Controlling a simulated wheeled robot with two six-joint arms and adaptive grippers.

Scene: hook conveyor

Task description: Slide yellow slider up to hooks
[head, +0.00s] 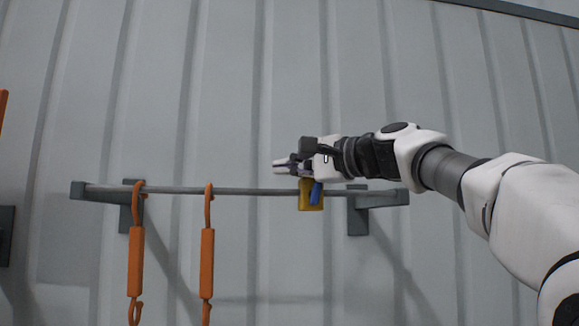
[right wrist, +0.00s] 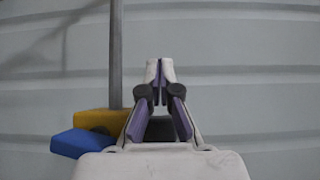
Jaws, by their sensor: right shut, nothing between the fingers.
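Two orange hooks, one at the far left (head: 136,262) and one nearer the middle (head: 207,262), hang from the rail to the left of the slider. My right gripper (head: 280,166) is just above the rail and slider, pointing left, shut and empty. In the right wrist view the shut fingertips (right wrist: 160,70) lie beside the rail (right wrist: 116,55), with the yellow slider (right wrist: 105,119) at lower left, partly hidden. I cannot tell whether they touch. My left gripper is out of view.
Grey wall brackets hold the rail at the left (head: 126,219) and right (head: 357,219). A ribbed grey wall (head: 300,70) stands behind. The rail between the slider and the nearer hook is clear. An orange piece (head: 2,105) shows at the left edge.

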